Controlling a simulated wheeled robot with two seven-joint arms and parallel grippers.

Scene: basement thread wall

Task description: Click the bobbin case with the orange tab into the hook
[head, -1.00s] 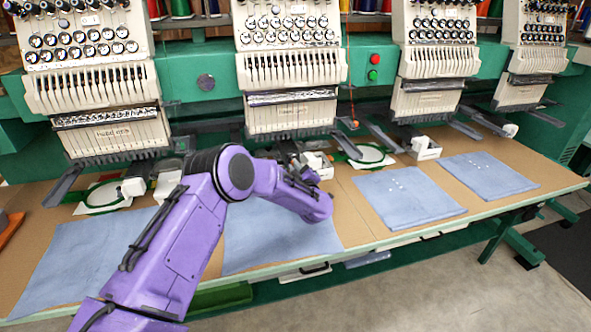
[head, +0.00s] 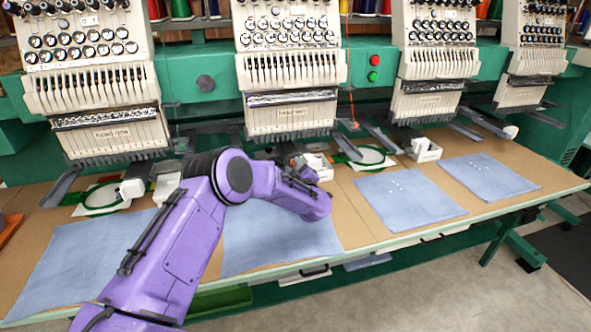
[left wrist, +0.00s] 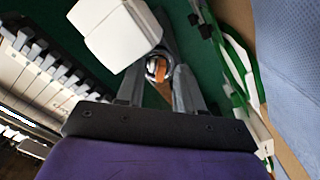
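The bobbin case with the orange tab (left wrist: 157,68) shows in the left wrist view as a small round metal part with an orange strip across it. It sits between the tips of my left gripper (left wrist: 160,76), whose two grey fingers meet its sides and look closed on it. In the head view my purple left arm (head: 230,190) reaches to the second machine head, and its wrist hides most of the gripper and the case. The hook cannot be made out. A white machine arm (left wrist: 113,30) lies just beyond the fingertips, left of the case. My right gripper does not show.
Sewing heads (head: 290,70) hang over the tan table (head: 345,215). Blue cloths (head: 408,195) lie along its front. A green hoop (head: 368,156) is right of my wrist; in the wrist view a green hoop edge (left wrist: 240,68) is close right of the fingers.

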